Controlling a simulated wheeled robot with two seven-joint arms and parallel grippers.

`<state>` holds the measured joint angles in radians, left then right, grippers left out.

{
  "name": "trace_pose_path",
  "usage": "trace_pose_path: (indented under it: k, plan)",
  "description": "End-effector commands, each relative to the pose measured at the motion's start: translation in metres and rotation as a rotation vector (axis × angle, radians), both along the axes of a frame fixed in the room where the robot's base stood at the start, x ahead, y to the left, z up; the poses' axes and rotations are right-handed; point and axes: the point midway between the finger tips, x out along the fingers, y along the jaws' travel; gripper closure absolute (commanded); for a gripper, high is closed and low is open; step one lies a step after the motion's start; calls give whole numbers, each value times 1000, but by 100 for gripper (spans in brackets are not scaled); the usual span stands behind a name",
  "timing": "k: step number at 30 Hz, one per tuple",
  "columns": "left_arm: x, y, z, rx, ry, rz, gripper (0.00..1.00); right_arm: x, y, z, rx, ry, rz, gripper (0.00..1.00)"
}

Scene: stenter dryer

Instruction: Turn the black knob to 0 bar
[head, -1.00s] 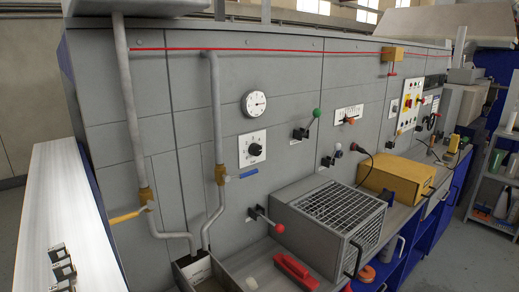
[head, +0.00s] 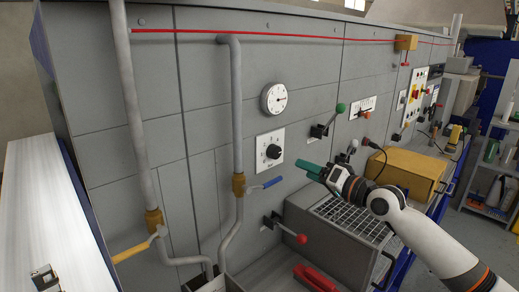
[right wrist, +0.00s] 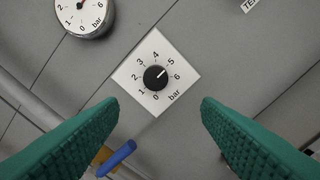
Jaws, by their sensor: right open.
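The black knob (head: 273,152) sits on a white square dial plate (head: 264,165) on the grey panel. In the right wrist view the knob (right wrist: 155,77) shows near the centre, with a scale from 0 to 6 bar. Its white mark points close to 5, slightly toward 6. My right gripper (head: 308,168) has green fingers and is to the right of the knob in the head view. In the right wrist view its fingers (right wrist: 178,128) are wide apart, with nothing between them and the knob beyond. My left gripper is out of view.
A round pressure gauge (head: 274,98) is above the knob. A blue-handled valve (head: 262,184) is below it on a pipe. A red-ball lever (head: 300,238) and a green-ball lever (head: 340,108) stick out nearby. A grated box (head: 340,235) stands below my arm.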

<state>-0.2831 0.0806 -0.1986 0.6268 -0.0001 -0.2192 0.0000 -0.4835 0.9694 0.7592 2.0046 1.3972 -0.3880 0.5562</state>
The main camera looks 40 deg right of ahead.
Motion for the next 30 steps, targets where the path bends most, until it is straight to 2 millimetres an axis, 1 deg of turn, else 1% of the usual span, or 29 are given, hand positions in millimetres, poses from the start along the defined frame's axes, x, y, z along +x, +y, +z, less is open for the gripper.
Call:
trace_pose_path:
  k: [1,3,5,8,9,12,15,17,19,25,30]
  plan:
    - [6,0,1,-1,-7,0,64,0,-1,3,3,-5,-1,42]
    - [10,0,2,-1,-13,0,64,2,-1,5,7,-9,-2,42]
    - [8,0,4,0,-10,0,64,6,-1,6,8,-11,-2,42]
    - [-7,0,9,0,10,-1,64,17,0,7,6,-9,-1,42]
    - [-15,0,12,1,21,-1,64,22,0,8,5,-10,-1,42]
    - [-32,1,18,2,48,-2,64,37,1,9,6,-11,-2,42]
    - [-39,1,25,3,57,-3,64,51,3,9,3,-10,-2,42]
    - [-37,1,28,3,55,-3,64,59,3,8,7,-11,-2,42]
    - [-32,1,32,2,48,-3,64,68,4,8,6,-12,-3,42]
    - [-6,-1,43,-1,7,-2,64,92,6,7,7,-11,-4,42]
    - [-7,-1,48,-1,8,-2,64,109,7,4,8,-10,-4,42]
